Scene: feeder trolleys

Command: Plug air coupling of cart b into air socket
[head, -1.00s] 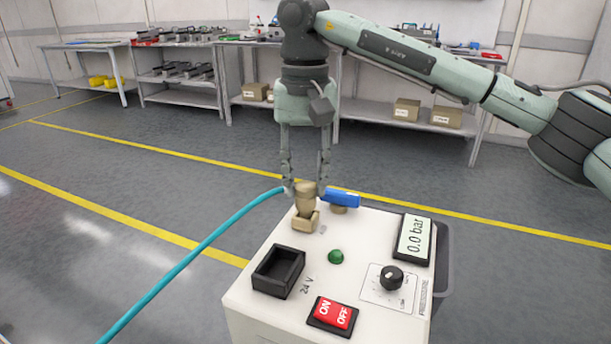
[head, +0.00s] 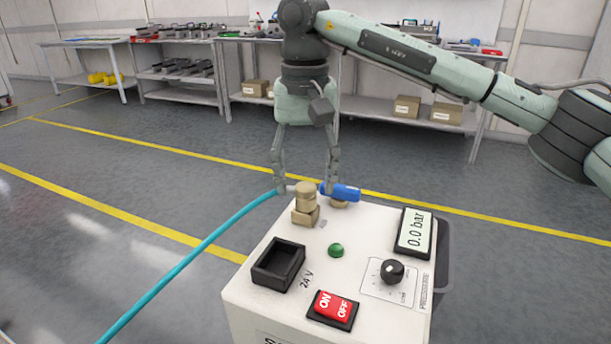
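The brass air coupling (head: 305,192) stands upright on the brass air socket (head: 305,217) at the back left of the white trolley top (head: 365,215). They appear to touch; how deep the coupling sits cannot be told. A teal hose (head: 195,257) runs from the coupling's left side down to the lower left. My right gripper (head: 305,187) points down from above, its fingers spread on both sides of the coupling, with a visible gap. It is open and holds nothing. My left gripper is not in view.
A blue valve handle (head: 342,192) sits close to the right finger. The top also carries a black 24 V socket (head: 278,265), green lamp (head: 336,250), red switch (head: 333,308), pressure knob (head: 391,271) and display (head: 414,233) reading 0.0 bar. Shelves stand at the back.

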